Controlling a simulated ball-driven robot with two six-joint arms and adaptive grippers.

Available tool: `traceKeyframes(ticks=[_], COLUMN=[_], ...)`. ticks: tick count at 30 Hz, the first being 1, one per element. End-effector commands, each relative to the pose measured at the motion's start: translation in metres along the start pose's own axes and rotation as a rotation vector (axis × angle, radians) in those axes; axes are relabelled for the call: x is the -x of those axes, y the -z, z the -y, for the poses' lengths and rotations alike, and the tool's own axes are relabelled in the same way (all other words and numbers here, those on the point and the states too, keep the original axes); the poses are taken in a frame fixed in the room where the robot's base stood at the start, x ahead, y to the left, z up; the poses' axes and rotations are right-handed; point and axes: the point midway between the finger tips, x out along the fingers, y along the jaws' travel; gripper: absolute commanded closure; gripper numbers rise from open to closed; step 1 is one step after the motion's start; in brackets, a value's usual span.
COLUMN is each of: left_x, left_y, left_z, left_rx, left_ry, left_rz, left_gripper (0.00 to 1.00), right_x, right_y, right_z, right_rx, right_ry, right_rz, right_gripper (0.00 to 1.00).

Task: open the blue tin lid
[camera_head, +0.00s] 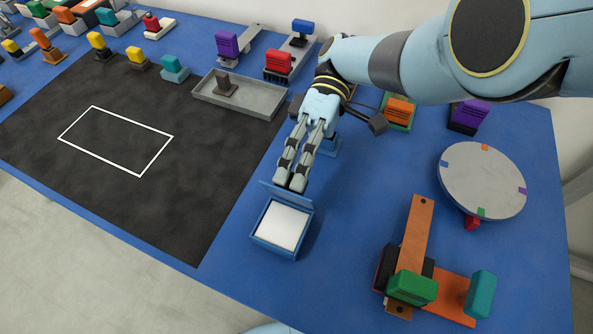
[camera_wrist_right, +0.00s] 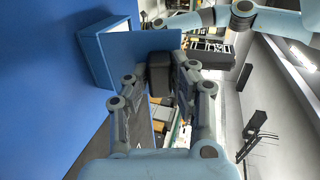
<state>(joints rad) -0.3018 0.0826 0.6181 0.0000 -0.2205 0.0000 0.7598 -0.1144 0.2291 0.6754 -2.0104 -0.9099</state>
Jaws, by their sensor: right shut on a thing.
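The blue tin (camera_head: 257,240) stands near the table's front edge, and its white inside shows. Its blue lid (camera_head: 303,201) is swung up along the tin's far edge, standing roughly upright. In the right wrist view the lid (camera_wrist_right: 140,42) stands out from the tin (camera_wrist_right: 92,52). My right gripper (camera_head: 289,187) is behind the lid, shut on a dark grey block-shaped handle (camera_wrist_right: 159,76) that appears to be on the lid. In the head view the fingers hide this handle. My left gripper is not in view.
A round turntable (camera_head: 482,180) stands at the right. Orange bars (camera_head: 417,235) with green and teal blocks lie at the front right. A grey tray (camera_head: 240,95) is behind, left of my arm. A black mat (camera_head: 190,180) with a white outline lies left.

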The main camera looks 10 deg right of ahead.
Motion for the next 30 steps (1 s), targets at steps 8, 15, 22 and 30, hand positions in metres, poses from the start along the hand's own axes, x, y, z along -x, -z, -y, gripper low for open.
traceKeyframes(ticks=[8, 15, 22, 30], left_x=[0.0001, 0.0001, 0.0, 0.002], left_y=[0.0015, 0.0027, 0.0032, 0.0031], left_z=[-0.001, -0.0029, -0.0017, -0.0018], left_rx=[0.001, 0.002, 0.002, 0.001], left_ry=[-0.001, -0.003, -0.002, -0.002], left_rz=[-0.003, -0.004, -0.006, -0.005], left_gripper=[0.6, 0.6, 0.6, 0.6], right_x=[-0.0006, -0.0003, -0.0001, 0.0001], right_y=[-0.0004, -0.0003, -0.0002, -0.0002], right_z=[-0.0012, -0.0006, -0.0003, 0.0004], right_rx=[-0.002, -0.001, 0.0, 0.0], right_ry=[-0.003, -0.002, -0.002, -0.007], right_rz=[-0.001, 0.0, 0.0, 0.0], right_gripper=[0.72, 0.54, 0.54, 0.54])
